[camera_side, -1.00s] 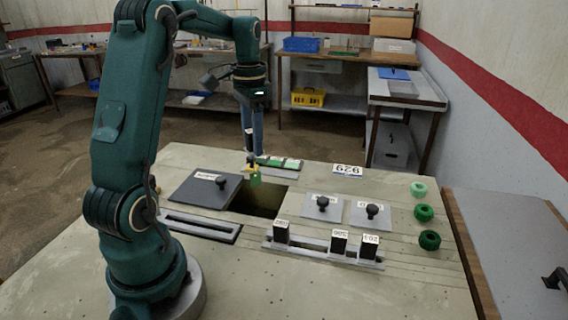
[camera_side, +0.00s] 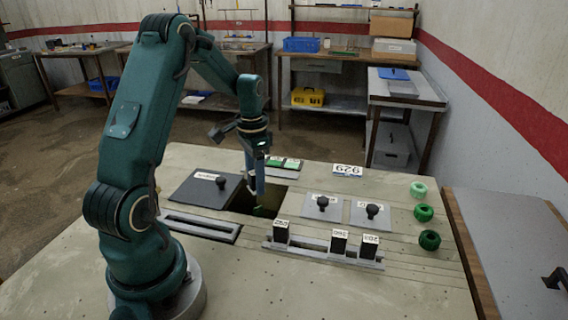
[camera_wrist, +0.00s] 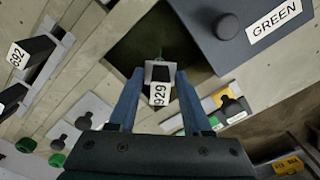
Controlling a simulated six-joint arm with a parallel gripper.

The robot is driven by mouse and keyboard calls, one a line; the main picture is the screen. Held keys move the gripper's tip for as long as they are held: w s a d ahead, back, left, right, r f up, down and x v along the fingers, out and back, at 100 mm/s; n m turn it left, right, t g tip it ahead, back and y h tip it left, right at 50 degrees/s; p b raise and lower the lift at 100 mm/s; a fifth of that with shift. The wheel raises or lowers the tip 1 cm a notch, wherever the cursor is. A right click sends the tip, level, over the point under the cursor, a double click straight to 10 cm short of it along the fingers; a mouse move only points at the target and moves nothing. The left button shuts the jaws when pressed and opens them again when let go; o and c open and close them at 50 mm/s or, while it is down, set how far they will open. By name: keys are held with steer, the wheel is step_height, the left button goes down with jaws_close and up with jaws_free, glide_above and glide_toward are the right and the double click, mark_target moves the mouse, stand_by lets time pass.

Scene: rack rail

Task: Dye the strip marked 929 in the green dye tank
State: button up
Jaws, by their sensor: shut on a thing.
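My gripper (camera_side: 256,190) points down over the open tank (camera_side: 270,203). In the wrist view my gripper (camera_wrist: 158,85) is shut on the black holder of a strip whose white tag (camera_wrist: 160,95) reads 929. The strip hangs below into the dark tank opening (camera_wrist: 135,50), and only a little green shows of it in the side view (camera_side: 259,211). How deep it sits is hidden by the tank's edge. A dark lid (camera_side: 205,190) lies left of the opening. In the wrist view this lid (camera_wrist: 215,28) is labelled GREEN.
A rack (camera_side: 320,257) holds several black-handled strips in front. Two grey lids with knobs (camera_side: 322,205) (camera_side: 372,211) lie right of the opening. A 929 card (camera_side: 347,170) and green swatches (camera_side: 284,163) lie behind.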

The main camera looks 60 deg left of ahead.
mark_target(257, 207)
steer(key=shift+f, duration=3.7)
stand_by(1.5)
